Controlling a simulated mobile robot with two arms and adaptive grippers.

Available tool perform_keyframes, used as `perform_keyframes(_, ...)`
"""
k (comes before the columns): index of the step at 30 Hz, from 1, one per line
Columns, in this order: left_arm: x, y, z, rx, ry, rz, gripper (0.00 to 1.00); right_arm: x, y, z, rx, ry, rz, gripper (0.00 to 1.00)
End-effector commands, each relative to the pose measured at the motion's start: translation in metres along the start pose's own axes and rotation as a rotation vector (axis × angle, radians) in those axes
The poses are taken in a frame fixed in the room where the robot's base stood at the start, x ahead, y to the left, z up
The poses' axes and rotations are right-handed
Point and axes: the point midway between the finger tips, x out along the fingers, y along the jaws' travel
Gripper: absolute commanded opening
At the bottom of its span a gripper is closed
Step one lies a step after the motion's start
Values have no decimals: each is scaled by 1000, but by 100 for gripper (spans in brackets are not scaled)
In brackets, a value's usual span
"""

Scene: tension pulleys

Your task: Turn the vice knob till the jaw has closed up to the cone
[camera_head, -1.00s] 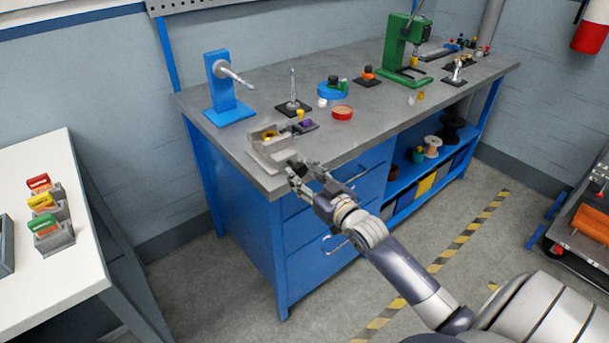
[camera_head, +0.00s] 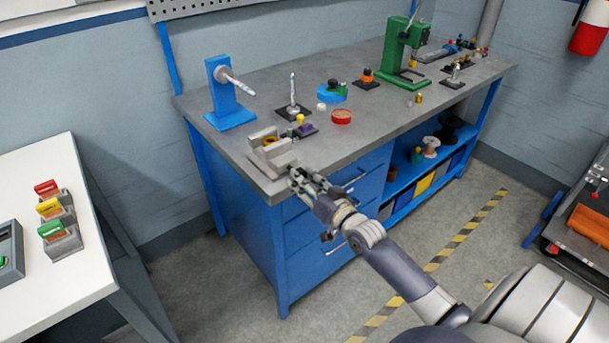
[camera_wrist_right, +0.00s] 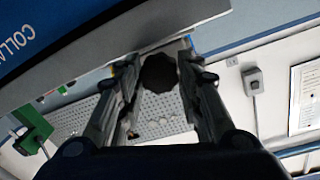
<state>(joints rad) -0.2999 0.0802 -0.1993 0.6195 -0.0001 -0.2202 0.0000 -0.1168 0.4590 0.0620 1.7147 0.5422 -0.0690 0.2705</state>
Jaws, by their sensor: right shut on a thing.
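The grey vice (camera_head: 262,135) stands at the near left corner of the workbench. Its near jaw (camera_head: 281,154) faces me, and a brass-coloured cone (camera_head: 268,141) shows partly between the jaws. I cannot tell whether the near jaw touches the cone. My right gripper (camera_head: 298,179) is at the front of the vice, just beyond the bench edge. It is shut on the dark lobed knob (camera_wrist_right: 158,73), which sits between the two fingers in the right wrist view. In the head view the fingers hide the knob. My left gripper is out of view.
The workbench (camera_head: 355,130) holds a blue stand (camera_head: 228,95), small parts on black plates, a red dish (camera_head: 341,117) and a green press (camera_head: 396,45). A white table (camera_head: 40,290) with coloured blocks stands at the left. The floor in front is clear.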

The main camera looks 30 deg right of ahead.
Motion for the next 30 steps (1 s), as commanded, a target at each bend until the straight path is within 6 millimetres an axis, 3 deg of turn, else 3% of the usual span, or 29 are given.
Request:
perform_keyframes(15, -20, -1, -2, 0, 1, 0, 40, 0, 0, -3, 467, -31, -3, 9)
perform_keyframes(30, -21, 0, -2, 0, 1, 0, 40, 0, 1, -2, 707, -47, -5, 9)
